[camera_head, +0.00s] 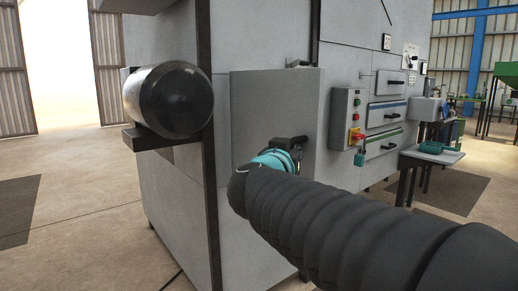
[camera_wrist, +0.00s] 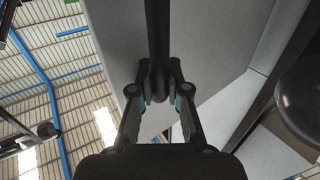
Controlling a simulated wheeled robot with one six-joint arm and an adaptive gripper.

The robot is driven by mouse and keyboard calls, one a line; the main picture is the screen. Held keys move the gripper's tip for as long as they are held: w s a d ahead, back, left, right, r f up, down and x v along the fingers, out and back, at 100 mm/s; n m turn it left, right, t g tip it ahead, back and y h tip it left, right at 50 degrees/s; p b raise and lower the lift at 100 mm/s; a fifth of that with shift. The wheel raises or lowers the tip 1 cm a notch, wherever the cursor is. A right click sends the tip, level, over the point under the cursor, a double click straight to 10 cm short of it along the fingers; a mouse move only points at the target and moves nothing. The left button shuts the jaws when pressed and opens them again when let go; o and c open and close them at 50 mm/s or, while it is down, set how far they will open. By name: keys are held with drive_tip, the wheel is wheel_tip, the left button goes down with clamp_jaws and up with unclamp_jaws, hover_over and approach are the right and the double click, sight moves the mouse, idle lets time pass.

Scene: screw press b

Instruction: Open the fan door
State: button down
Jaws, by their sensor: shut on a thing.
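The grey press housing has a protruding grey box-like panel (camera_head: 270,112), which I take to be the fan door; I cannot tell whether it stands ajar. My gripper (camera_head: 294,146) is at the lower right edge of this panel, partly hidden behind my dark sleeved arm. In the wrist view, my gripper (camera_wrist: 160,80) has its two fingers closed around a black upright bar (camera_wrist: 158,35), likely the door's handle. The bar runs up in front of a pale grey panel (camera_wrist: 205,45). The handle is mostly hidden in the head view.
A dark metal cylinder (camera_head: 168,101) sticks out at the left of the panel. To the right are a control box (camera_head: 345,118) with a red button, and drawers (camera_head: 386,112). A side table (camera_head: 432,155) stands farther right. Open floor (camera_head: 80,200) lies left.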

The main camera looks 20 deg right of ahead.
drive_tip(key=shift+f, duration=0.45)
drive_tip(key=c, duration=1.6)
unclamp_jaws()
drive_tip(key=o, duration=0.5)
drive_tip(key=shift+c, duration=0.2)
drive_tip(key=shift+r, duration=0.15)
drive_tip(key=shift+s, duration=0.1)
drive_tip(key=v, duration=1.2)
